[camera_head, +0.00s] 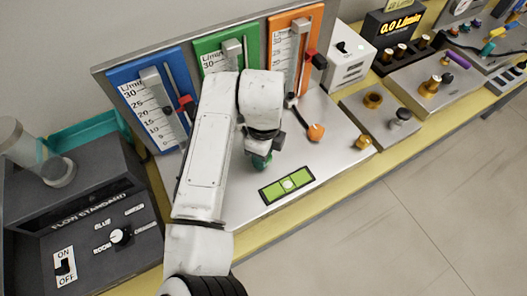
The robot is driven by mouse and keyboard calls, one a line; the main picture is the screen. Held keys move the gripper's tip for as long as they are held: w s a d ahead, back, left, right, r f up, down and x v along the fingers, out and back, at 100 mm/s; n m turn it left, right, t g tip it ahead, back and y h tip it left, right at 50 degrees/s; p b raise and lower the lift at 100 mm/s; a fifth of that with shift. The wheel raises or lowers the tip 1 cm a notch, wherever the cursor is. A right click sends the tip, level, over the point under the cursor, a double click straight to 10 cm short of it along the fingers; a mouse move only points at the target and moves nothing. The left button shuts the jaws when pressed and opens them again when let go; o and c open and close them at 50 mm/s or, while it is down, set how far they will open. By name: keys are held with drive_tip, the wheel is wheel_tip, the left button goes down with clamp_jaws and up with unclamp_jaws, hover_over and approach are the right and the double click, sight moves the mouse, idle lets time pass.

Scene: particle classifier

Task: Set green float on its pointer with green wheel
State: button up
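The green gauge panel (212,45) stands between the blue and orange panels, with a grey tube (234,52) at its front. My white arm covers its lower part, so the green float and its pointer do not show clearly. The green wheel (261,161) is partly visible below the end of my arm, low on the metal front. My gripper (262,148) points down at the green wheel, right at it. One dark finger shows at the right; whether the fingers close on the wheel is hidden.
The blue gauge panel (128,75) has a red pointer (186,104). The orange panel (302,22) has a red pointer (318,60) and an orange wheel (316,132). A green level (287,185) lies on the metal front. A dark flow standard box (90,215) stands at left.

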drive_tip(key=shift+r, duration=0.1)
idle(0.4)
drive_tip(key=o, duration=1)
drive_tip(key=shift+o, duration=0.2)
wheel_tip(320, 180, up, 11)
drive_tip(key=b, duration=0.1)
drive_tip(key=shift+f, duration=0.2)
